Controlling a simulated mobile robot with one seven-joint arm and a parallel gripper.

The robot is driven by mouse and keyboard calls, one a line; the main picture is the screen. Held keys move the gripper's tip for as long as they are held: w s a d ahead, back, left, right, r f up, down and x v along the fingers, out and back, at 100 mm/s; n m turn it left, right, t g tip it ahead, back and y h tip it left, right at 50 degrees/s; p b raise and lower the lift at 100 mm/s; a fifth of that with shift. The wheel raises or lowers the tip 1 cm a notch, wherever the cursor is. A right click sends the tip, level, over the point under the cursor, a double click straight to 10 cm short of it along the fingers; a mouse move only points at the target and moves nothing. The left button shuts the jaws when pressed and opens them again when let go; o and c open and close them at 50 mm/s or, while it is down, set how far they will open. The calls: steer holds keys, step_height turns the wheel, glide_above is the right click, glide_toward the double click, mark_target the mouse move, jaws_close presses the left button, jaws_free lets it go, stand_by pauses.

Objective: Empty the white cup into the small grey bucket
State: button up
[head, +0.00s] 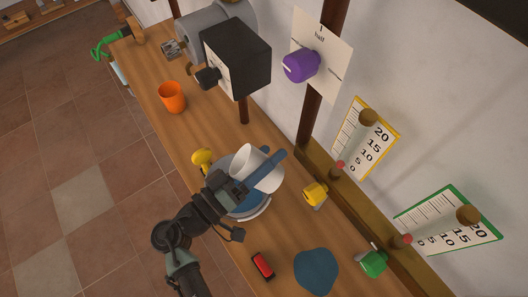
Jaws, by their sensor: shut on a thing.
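The white cup (258,170) is tilted over on its side, its opening toward the upper left. My gripper (256,174) is shut on the cup, with a blue finger across its side. Below it on the bench is a round grey-blue vessel with a pale curved handle, which looks like the small grey bucket (246,207). The cup is over or beside the bucket's far rim; the exact gap cannot be told. My gripper and the cup hide much of the bucket. The cup's inside and any liquid in it are not clearly visible.
An orange cup (172,97) stands farther back on the wooden bench (150,75). A black box (236,58) and purple knob (300,66) are near the wall. Yellow (315,194) and green (374,263) taps, a red object (263,265) and a blue patch (316,271) are nearer.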

steer(key=shift+r+p, duration=0.3)
steer(key=shift+p, duration=0.1)
steer(key=shift+r+m+p, duration=0.3)
steer(key=shift+r+p, duration=0.05)
steer(key=shift+p, duration=0.2)
steer(key=shift+r+m+g+y+p, duration=0.5)
steer(key=shift+m+p, duration=0.3)
steer(key=shift+p, duration=0.45)
steer(key=shift+f+p, duration=0.2)
steer(key=shift+p, duration=0.2)
steer(key=shift+a+f, duration=0.1)
steer(key=shift+f, duration=0.05)
steer(key=f+m, duration=0.1)
steer(key=f+m+g, duration=0.1)
steer(key=m, duration=0.1)
steer(key=shift+s+b, duration=0.2)
steer(key=shift+b, duration=0.15)
steer(key=shift+w+a+r+n, duration=0.1)
steer(key=shift+r+n, duration=0.25)
steer(key=shift+n, duration=0.05)
steer(key=shift+r+y+p, duration=0.3)
steer(key=shift+a+r+m+g+y+p, duration=0.15)
steer(key=shift+m+g+y+p, duration=0.1)
steer(key=shift+m+p, duration=0.3)
steer(key=shift+r+m+g+y+p, duration=0.15)
steer(key=shift+m+y+p, duration=0.15)
steer(key=shift+m, duration=0.35)
steer(key=shift+f+p, duration=0.1)
steer(key=shift+p, duration=0.5)
